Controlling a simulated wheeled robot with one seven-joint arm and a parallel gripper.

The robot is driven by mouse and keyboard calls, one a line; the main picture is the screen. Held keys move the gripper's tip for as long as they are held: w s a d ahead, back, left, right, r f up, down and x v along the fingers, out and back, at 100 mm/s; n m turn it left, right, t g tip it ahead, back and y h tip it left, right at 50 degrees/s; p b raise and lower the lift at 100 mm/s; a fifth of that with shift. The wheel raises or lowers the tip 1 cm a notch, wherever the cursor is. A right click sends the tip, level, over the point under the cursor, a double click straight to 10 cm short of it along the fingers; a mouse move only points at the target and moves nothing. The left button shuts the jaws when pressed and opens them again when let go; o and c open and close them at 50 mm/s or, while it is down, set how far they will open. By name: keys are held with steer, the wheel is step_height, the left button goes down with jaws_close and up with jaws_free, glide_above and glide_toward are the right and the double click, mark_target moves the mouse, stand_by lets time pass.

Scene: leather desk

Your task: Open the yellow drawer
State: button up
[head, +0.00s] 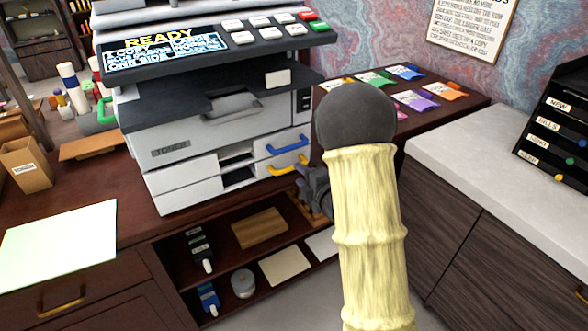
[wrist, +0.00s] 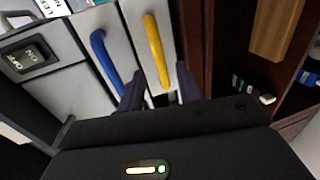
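The copier (head: 205,130) stands on the dark red desk. A yellow handle (head: 288,166) is on its lower white drawer, and a blue handle (head: 287,145) is on the drawer above. Both drawers look shut. In the wrist view the yellow handle (wrist: 154,50) runs up between the fingers of my gripper (wrist: 158,88), and the blue handle (wrist: 104,62) lies left of them. The fingers are apart, one on each side of the yellow handle's near end; contact is not clear. In the head view my arm hides part of my gripper (head: 315,188).
Below the copier are open shelves (head: 262,265) with small boxes and papers. A grey-topped cabinet (head: 500,170) stands at the right with a black label rack (head: 560,130). Colored packets (head: 415,100) lie behind my arm. A paper sheet (head: 60,245) lies at the left.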

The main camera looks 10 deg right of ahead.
mark_target(293, 169)
steer(key=x, duration=0.4)
steer(key=shift+w+a, duration=0.1)
steer(key=shift+w, duration=0.2)
jaws_close()
